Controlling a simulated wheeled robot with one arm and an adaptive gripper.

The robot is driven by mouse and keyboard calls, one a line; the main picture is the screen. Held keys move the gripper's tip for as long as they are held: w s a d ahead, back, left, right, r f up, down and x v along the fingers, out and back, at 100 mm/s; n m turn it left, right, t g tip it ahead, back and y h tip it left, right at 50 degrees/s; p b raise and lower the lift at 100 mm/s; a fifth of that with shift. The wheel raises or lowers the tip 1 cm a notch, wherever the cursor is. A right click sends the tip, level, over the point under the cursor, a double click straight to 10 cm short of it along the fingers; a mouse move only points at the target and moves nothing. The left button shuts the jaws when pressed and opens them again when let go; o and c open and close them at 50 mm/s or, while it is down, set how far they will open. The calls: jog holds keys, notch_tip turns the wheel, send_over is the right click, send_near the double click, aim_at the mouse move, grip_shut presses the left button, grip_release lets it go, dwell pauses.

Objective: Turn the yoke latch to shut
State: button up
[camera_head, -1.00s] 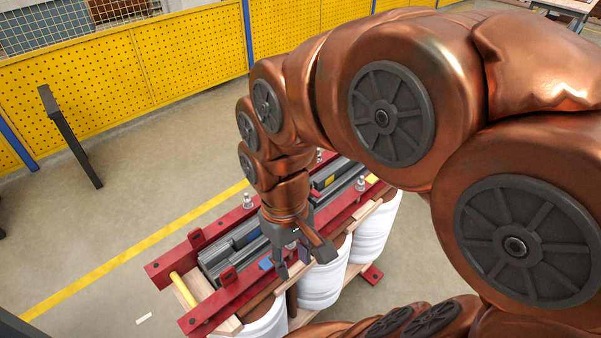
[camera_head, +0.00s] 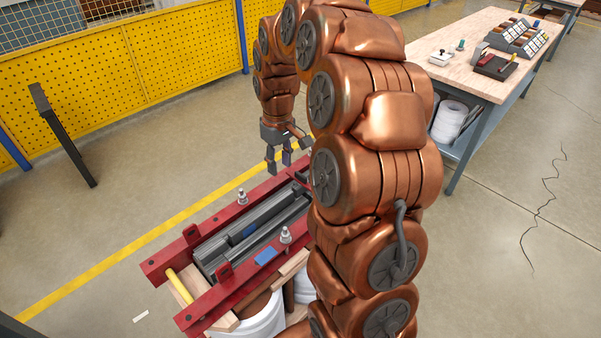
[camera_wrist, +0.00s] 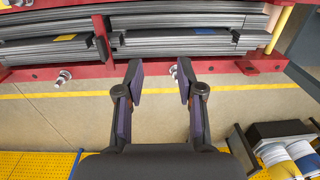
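The transformer core is a stack of grey steel sheets (camera_head: 248,236) between two red clamp beams (camera_head: 205,308). It also shows in the wrist view as grey layers (camera_wrist: 190,42) with a red beam (camera_wrist: 40,73). I cannot pick out the yoke latch for certain; a small dark piece (camera_head: 302,176) at the core's far end may be it, partly hidden by my arm. My gripper (camera_head: 279,170) is above the far red beam's far end. In the wrist view my gripper (camera_wrist: 160,75) has its two dark fingers apart with nothing between them.
Bolts stand up from the beams, one on the far beam (camera_head: 242,197) and one on the near beam (camera_head: 286,236). A yellow rod (camera_head: 179,284) is at the left end. White coils (camera_head: 262,322) hang below. A workbench (camera_head: 475,55) stands at right; open floor lies beyond the core.

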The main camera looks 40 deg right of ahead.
send_over(301, 174)
notch_tip(301, 174, down, 6)
jog(key=shift+a, duration=0.1)
jog(key=shift+f+p, duration=0.95)
jog(key=shift+f, duration=2.95)
grip_shut()
